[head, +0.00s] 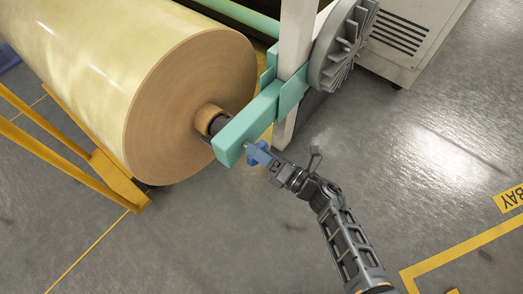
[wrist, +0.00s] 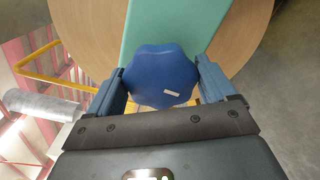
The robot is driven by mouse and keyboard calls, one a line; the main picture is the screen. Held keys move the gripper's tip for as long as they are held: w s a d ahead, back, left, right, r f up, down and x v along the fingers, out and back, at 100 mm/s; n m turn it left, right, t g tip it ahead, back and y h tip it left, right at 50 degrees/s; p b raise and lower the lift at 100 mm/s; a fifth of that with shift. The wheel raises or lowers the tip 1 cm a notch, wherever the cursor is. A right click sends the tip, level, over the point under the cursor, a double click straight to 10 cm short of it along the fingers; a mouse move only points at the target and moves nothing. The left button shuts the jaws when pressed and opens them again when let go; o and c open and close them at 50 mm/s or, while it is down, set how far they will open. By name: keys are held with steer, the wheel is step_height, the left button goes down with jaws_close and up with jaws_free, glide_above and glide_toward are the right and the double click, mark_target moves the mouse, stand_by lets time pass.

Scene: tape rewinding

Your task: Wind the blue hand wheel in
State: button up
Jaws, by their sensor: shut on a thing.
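The blue hand wheel (wrist: 160,75) is a lobed knob with a small white label, at the near end of a teal arm (head: 249,125). In the head view the blue hand wheel (head: 258,153) shows small beside that arm's end. My gripper (wrist: 161,88) has one finger on each side of the wheel and is shut on it. In the head view my gripper (head: 270,163) reaches in from the lower right. The wheel's shaft behind it is hidden.
A yellow frame (head: 60,150) is at the left. A grey finned disc (head: 343,45) and a pale cabinet (head: 410,35) are behind.

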steer(key=m+p, duration=0.1)
steer(key=m, duration=0.3)
steer(key=shift+m, duration=0.3)
steer(key=m+p, duration=0.1)
steer(key=m, duration=0.3)
steer(key=shift+f+m+p, duration=0.15)
steer(key=shift+m+p, duration=0.15)
steer(key=m+p, duration=0.1)
steer(key=m, duration=0.3)
steer(key=shift+m, duration=0.3)
steer(key=m+p, duration=0.1)
steer(key=m, duration=0.2)
steer(key=shift+f+m, duration=0.15)
steer(key=shift+m, duration=0.15)
steer(key=m, duration=0.3)
steer(key=shift+s+m, duration=0.1)
steer(key=shift+m, duration=0.2)
steer(key=m+p, duration=0.1)
steer(key=m, duration=0.3)
steer(key=shift+m, duration=0.3)
steer(key=m, duration=0.4)
steer(key=shift+s+a+p, duration=0.1)
steer(key=shift+p, duration=0.3)
steer(key=shift+m, duration=2.3)
steer(key=shift+s, duration=0.1)
